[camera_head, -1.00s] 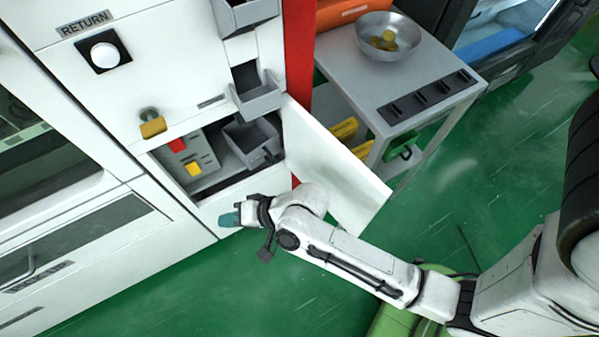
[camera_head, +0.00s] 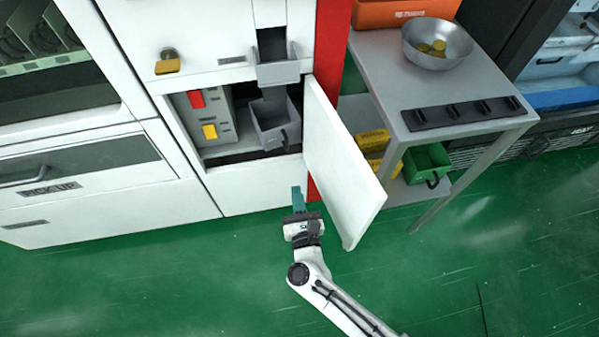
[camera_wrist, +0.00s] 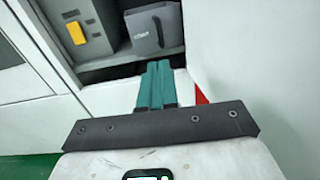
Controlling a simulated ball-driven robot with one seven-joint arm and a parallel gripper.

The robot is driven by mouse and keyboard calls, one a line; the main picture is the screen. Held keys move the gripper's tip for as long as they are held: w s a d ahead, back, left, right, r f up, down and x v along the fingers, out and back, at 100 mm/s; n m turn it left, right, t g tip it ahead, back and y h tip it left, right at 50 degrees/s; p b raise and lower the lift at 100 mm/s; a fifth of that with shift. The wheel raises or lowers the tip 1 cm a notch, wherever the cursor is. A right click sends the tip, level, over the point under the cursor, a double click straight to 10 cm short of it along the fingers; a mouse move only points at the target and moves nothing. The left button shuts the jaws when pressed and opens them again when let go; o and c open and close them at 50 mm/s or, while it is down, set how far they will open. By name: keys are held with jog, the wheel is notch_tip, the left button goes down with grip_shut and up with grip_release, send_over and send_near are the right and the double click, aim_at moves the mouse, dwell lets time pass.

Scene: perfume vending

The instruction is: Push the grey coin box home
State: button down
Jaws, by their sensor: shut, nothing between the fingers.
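The grey coin box (camera_head: 272,124) sits in the open compartment low in the white machine, at its right side, with its open top and front handle showing. In the wrist view the coin box (camera_wrist: 154,30) is ahead of and above my fingers. My gripper (camera_head: 298,196) has teal fingers, shut with nothing between them. It is below the compartment, in front of the white lower panel, apart from the box. The fingers also show in the wrist view (camera_wrist: 156,84). How deep the box sits is hard to tell.
The open white door (camera_head: 340,160) stands just right of my gripper. Left of the box are a red switch (camera_head: 196,99) and a yellow switch (camera_head: 210,131). A grey tray (camera_head: 278,70) juts out above. A grey table (camera_head: 440,90) bears a metal bowl (camera_head: 437,42). Green floor is clear at left.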

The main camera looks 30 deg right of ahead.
aim_at(287, 145)
jog(key=x, duration=1.3)
jog(key=shift+w+d+b, duration=0.1)
jog(key=shift+w+b, duration=0.2)
jog(key=shift+b, duration=0.1)
